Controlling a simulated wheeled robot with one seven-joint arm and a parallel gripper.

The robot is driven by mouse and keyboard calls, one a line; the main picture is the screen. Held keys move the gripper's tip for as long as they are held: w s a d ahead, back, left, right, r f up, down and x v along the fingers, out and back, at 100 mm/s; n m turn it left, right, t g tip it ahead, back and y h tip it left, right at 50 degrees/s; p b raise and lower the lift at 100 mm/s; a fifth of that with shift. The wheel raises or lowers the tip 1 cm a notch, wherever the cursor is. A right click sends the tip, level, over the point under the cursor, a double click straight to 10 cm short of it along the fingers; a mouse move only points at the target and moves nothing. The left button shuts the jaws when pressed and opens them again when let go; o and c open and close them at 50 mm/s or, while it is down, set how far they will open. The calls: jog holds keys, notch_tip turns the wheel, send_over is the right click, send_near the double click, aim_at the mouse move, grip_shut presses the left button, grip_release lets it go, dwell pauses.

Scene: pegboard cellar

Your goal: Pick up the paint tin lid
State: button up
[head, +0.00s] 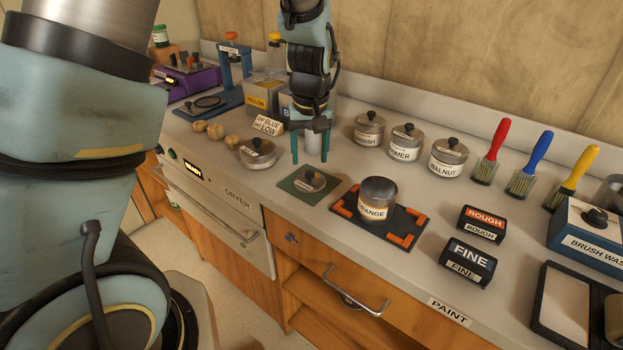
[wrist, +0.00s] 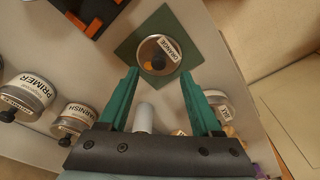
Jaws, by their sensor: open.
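The paint tin lid (head: 310,181) is a round, light disc with a black knob, lying flat on a dark green square mat (head: 290,186). The wrist view shows the lid (wrist: 150,48) with its ORANGE label, just beyond my fingertips. My gripper (head: 310,160) has teal fingers pointing down, open and empty, above and slightly behind the lid in the head view. In the wrist view my gripper (wrist: 160,76) has a finger to either side below the lid, not touching it. The ORANGE tin (head: 377,200) stands on a black tray with orange corners (head: 408,240).
A lidded tin (head: 257,153) stands left of the mat, with several tan lumps (head: 216,131) beyond. Lidded tins, including WALNUT (head: 447,158), stand behind right. ROUGH (head: 482,223) and FINE (head: 467,262) blocks lie right. A pale cylinder (wrist: 143,118) shows between my fingers.

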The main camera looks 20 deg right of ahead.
aim_at(310, 173)
jog(key=shift+w+d+f+p, duration=0.1)
jog(key=shift+w+f+p, duration=0.2)
jog(key=shift+f, duration=0.6)
jog(key=shift+w+d+f+p, duration=0.1)
jog(key=shift+f+p, duration=0.35)
jog(key=shift+f, duration=0.4)
jog(key=shift+w+d+f+p, duration=0.15)
jog(key=shift+f+p, duration=0.2)
jog(key=shift+f, duration=0.55)
jog(key=shift+a, duration=0.1)
jog(key=shift+c, duration=0.3)
grip_shut()
